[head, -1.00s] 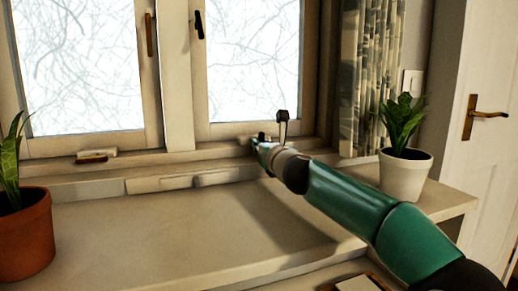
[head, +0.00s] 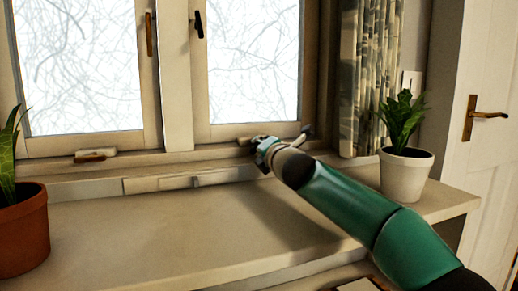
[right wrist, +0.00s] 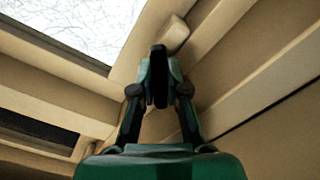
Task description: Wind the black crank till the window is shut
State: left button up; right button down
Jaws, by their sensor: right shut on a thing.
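The right window (head: 253,70) has a pale wooden frame, and I cannot tell from here if a gap is left at its sash. The black crank (right wrist: 159,76) stands between the fingers of my right gripper (right wrist: 159,82) in the right wrist view. In the head view my right gripper (head: 260,145) is at the sill below the right window, shut on the crank and hiding most of it. The crank's pale housing (right wrist: 174,36) shows just beyond the fingertips. My left gripper is out of view.
A left window (head: 78,65) has its own brown crank (head: 91,157). A terracotta pot (head: 22,230) stands at the left of the sill (head: 150,235), and a white pot (head: 406,173) at the right. A curtain (head: 367,80) hangs beside the right window. The middle sill is clear.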

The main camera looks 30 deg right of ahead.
jog(key=shift+w+f+m, duration=0.15)
jog(key=shift+f+m, duration=0.2)
jog(key=shift+m, duration=0.15)
jog(key=c, duration=1.2)
grip_release()
jog(key=shift+o, duration=0.2)
jog(key=shift+r, duration=0.2)
jog(key=v, duration=1.2)
jog(key=shift+f, duration=0.1)
